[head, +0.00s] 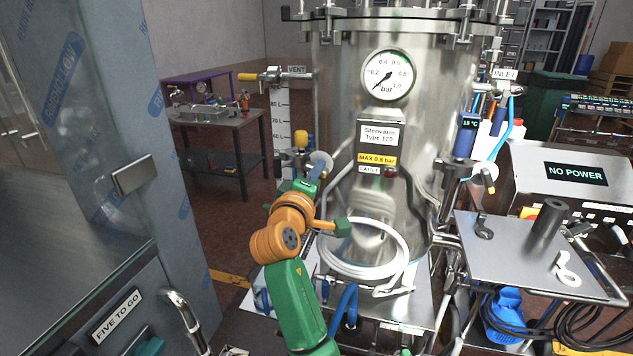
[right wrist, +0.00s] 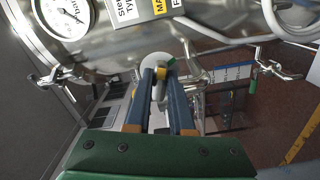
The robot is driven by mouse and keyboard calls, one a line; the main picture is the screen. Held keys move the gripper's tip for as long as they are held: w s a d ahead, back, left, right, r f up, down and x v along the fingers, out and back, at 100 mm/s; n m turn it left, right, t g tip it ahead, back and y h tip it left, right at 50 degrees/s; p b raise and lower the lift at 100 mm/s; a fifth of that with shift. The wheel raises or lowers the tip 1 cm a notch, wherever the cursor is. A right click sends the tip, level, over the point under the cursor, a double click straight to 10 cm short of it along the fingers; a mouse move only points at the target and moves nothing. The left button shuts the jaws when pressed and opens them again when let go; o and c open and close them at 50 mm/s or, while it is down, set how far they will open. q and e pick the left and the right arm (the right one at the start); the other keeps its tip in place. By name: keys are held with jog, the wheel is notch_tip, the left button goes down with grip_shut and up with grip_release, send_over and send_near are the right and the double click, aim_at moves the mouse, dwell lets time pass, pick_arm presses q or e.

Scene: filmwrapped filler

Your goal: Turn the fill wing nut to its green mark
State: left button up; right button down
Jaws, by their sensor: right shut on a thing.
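My right gripper (head: 312,176) is at the left side of the steel tank (head: 345,90), by a pale round disc (head: 321,164). The fingers hide most of the nut. I cannot tell whether the nut lines up with the mark. My left gripper is not in view.
A pressure gauge (head: 388,75) and a coil of white hose (head: 400,240) are on the tank's front. A vent valve with a yellow handle (head: 247,76) sticks out left. A glass-doored cabinet (head: 100,120) stands left. A steel side tray (head: 510,262) stands right.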

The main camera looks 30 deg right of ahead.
jog(key=shift+f+m+b, duration=0.15)
jog(key=shift+m+b, duration=1.05)
jog(key=shift+m, duration=0.85)
jog(key=shift+f+m+b, duration=0.1)
jog(key=shift+m+b, duration=1.05)
jog(key=shift+m, duration=0.9)
jog(key=shift+a, duration=0.1)
jog(key=c, duration=0.8)
grip_release()
jog(key=shift+w, duration=0.1)
